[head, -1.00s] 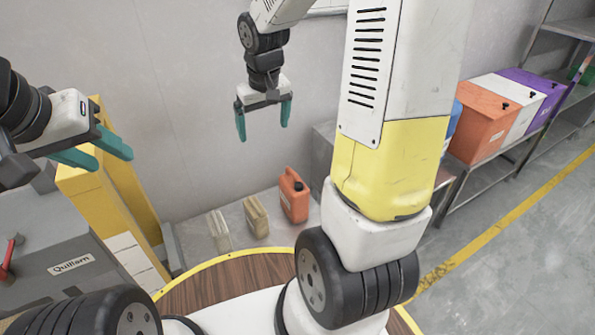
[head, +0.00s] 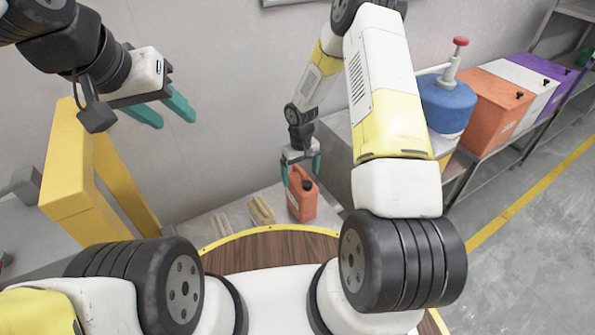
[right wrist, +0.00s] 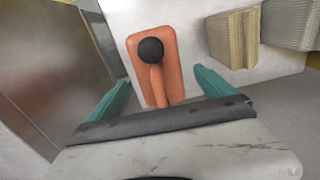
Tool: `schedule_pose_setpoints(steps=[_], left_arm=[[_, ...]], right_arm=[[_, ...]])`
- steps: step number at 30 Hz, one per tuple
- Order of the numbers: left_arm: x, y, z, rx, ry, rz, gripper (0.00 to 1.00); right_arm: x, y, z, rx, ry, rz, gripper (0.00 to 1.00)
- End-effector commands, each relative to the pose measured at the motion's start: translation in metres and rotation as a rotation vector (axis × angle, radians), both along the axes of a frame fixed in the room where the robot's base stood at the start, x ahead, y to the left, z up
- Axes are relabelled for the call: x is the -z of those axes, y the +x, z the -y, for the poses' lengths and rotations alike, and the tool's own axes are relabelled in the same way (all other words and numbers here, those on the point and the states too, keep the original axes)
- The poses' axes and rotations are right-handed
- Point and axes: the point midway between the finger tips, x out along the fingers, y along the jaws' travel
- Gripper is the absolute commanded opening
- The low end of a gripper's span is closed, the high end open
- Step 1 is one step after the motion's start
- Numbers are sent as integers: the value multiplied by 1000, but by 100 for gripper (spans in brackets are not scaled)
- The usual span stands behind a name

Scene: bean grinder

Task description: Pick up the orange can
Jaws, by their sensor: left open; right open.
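The orange can (head: 303,203) stands upright on a low light-coloured surface by the wall, with a dark cap and a handle on top. My right gripper (head: 302,177) is open above the can, its teal fingers on either side of the can's top in the head view. In the right wrist view the can (right wrist: 154,62) shows from above, with its black cap and handle between the open fingers (right wrist: 158,92). I cannot tell whether the fingers touch it. My left gripper (head: 168,110) is open and empty at the upper left, above a yellow frame.
The yellow frame (head: 75,170) rises at left. A blue container with a red-topped pump (head: 446,103) and an orange bin (head: 483,105) stand on shelving at right. A round wooden top (head: 260,252) is in front.

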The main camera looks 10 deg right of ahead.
Motion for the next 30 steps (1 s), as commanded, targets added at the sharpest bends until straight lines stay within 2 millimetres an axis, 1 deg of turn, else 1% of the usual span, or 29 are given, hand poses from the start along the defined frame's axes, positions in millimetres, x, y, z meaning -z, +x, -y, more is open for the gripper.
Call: schedule_pose_setpoints(steps=[6,9,12,18,19,23,24,26,27,29,30], left_arm=[[0,0,0,0,0,0,44],[0,0,0,0,0,0,44],[0,0,0,0,0,0,44],[0,0,0,0,0,0,44],[0,0,0,0,0,0,44],[0,0,0,0,0,0,44],[0,0,0,0,0,0,44],[0,0,0,0,0,0,44],[0,0,0,0,0,0,44],[0,0,0,0,0,0,44],[0,0,0,0,0,0,44]], right_arm=[[33,-6,4,1,0,-4,94],[45,-5,4,0,-1,-2,94],[50,-4,4,1,-1,-1,94],[50,-4,4,1,-1,0,94],[50,-4,4,1,-1,0,92],[50,-4,4,1,-1,0,66],[50,-4,4,1,-1,0,58],[50,-4,4,1,-1,0,46],[50,-4,4,1,0,0,39],[50,-4,4,1,-1,0,27],[50,-4,4,1,-1,0,19]])
